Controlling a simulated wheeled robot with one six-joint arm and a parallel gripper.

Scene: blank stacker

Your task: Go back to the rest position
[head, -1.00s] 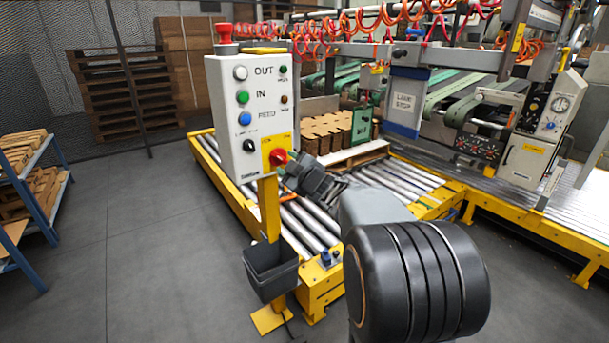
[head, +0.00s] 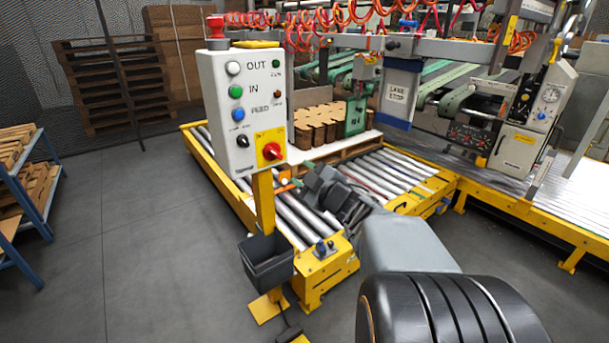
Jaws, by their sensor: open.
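My gripper (head: 287,183) is just right of and below the control panel (head: 232,128), partly hidden by the panel's edge and post. It stands apart from the panel's red rotary knob (head: 271,151) on its yellow plate. Its jaws are small in view, look open and hold nothing that I can see. My dark wrist and grey arm reach in from the lower right over the roller conveyor. The panel has white, green and blue buttons, a black selector and a red mushroom button (head: 215,26) on top.
A yellow-framed roller conveyor (head: 296,212) lies behind the panel, with a pallet of brown blanks (head: 318,122). A black bin (head: 267,261) hangs on the panel post. A blue rack (head: 38,190) stands left. The floor (head: 150,240) between is clear.

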